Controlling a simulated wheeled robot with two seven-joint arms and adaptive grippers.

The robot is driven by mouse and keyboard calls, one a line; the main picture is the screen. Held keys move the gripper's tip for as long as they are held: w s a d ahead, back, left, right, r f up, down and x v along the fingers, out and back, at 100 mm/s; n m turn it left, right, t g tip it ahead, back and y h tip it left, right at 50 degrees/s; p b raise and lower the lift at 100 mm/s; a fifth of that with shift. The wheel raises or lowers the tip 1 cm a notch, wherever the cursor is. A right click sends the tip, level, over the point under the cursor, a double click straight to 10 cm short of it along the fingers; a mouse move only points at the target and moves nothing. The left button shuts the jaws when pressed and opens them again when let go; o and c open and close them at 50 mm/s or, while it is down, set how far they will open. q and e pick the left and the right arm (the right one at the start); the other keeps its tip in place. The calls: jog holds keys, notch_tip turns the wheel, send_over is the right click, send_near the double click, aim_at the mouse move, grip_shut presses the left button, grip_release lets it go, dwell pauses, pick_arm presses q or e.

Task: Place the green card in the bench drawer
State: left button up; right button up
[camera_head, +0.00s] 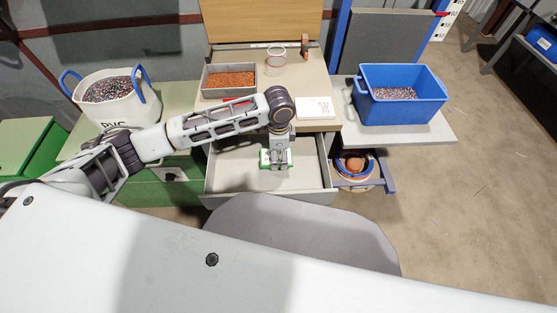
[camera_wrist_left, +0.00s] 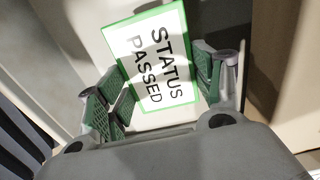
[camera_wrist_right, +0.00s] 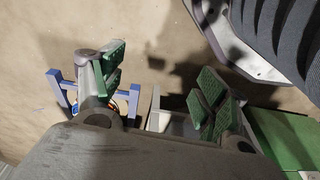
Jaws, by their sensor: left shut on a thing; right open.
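The green card (camera_head: 265,159), white with a green border and the words STATUS PASSED, shows between the fingers of my left gripper in the left wrist view (camera_wrist_left: 152,60). My left gripper (camera_head: 276,165) points down over the open bench drawer (camera_head: 228,172) and is shut on the card. The card is over the pale drawer floor; I cannot tell whether it touches it. My right gripper (camera_wrist_right: 160,78) is open and empty in the right wrist view, above the concrete floor. It is not in the head view.
On the bench above the drawer are a grey tray (camera_head: 206,82) of copper granules, a clear cup (camera_head: 276,63) and a white scale (camera_head: 314,108). A white PVC bucket (camera_head: 124,110) stands left, a blue bin (camera_head: 402,113) right. Coiled cables (camera_head: 353,164) are below right.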

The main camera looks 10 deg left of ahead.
aim_at(279, 156)
pick_arm(q)
jog(key=shift+f, duration=0.5)
jog(key=shift+f+b, duration=0.55)
jog(key=shift+f, duration=1.05)
pick_arm(e)
jog(key=shift+w+a+r, duration=0.1)
jog(key=shift+a+r, duration=0.1)
jog(key=shift+r, duration=0.7)
jog(key=shift+a+r, duration=0.2)
jog(key=shift+r, duration=0.7)
pick_arm(q)
jog(key=shift+f, duration=0.1)
pick_arm(e)
jog(key=shift+f, duration=0.1)
pick_arm(q)
jog(key=o, duration=0.7)
jog(key=shift+o, duration=0.4)
pick_arm(e)
jog(key=shift+f, duration=0.25)
jog(key=shift+r, duration=0.1)
